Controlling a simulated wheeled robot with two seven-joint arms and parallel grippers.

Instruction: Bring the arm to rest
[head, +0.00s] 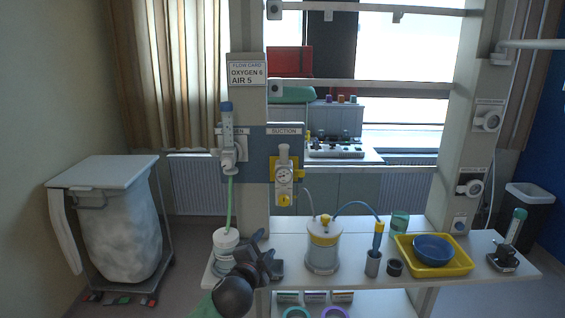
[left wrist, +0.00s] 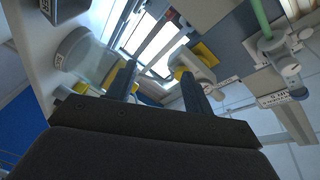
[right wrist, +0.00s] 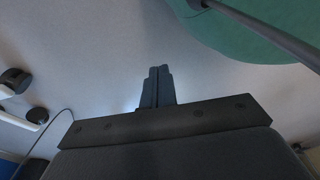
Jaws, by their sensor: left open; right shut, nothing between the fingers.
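My right arm does not show in the head view.
A yellow tray (head: 459,266) holding a blue bowl (head: 434,249) stands on the right of the shelf (head: 500,282). A grey cup (head: 372,264) and a dark ring (head: 394,267) are left of it. A lidded bag cart (head: 105,172) stands left.

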